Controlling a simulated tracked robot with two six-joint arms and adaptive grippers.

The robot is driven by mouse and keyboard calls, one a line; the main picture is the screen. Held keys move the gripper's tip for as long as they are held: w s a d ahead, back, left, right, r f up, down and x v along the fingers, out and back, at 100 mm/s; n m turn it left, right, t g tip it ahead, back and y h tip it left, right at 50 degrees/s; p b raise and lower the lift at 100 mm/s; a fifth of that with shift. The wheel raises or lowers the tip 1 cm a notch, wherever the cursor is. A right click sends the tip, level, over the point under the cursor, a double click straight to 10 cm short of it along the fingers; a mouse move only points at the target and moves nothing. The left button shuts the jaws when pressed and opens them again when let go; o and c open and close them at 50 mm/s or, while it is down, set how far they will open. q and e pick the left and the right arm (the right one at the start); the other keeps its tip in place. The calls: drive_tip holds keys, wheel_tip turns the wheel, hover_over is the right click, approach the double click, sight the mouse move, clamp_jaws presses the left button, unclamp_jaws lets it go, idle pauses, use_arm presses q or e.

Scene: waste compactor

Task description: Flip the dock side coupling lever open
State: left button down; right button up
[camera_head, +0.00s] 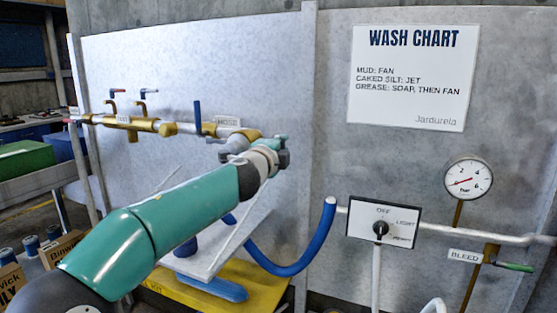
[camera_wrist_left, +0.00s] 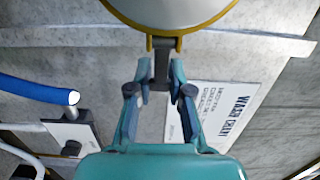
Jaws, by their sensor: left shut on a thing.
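My left gripper (camera_wrist_left: 161,88) is shut on a dark grey lever (camera_wrist_left: 161,68) in the left wrist view. The lever hangs from a brass-rimmed round coupling (camera_wrist_left: 180,42) with a pale face, at the top of that view. In the head view my left gripper (camera_head: 283,151) is at the wall pipe's right end, beside a brass fitting (camera_head: 246,134). My arm and gripper hide the lever there.
A brass manifold (camera_head: 125,122) with two small taps and an upright blue handle (camera_head: 197,117) lies along the wall to the left. A blue hose (camera_head: 290,268) loops below my arm. A switch box (camera_head: 383,222) and gauge (camera_head: 468,180) are at the right.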

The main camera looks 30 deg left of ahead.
use_arm(q)
drive_tip(key=shift+s+d+f+m+h, duration=0.2)
drive_tip(key=shift+m+h, duration=0.35)
drive_tip(key=shift+h, duration=0.35)
drive_tip(key=shift+s+d+f+m+h, duration=0.1)
drive_tip(key=shift+s+f+m+h, duration=0.1)
drive_tip(key=shift+m+h, duration=0.55)
drive_tip(key=shift+h, duration=0.25)
drive_tip(key=c, duration=1)
unclamp_jaws()
drive_tip(key=shift+c, duration=0.2)
drive_tip(key=shift+r, duration=0.2)
drive_tip(key=shift+s, duration=0.1)
drive_tip(key=s+a, duration=0.1)
drive_tip(key=s, duration=1.1)
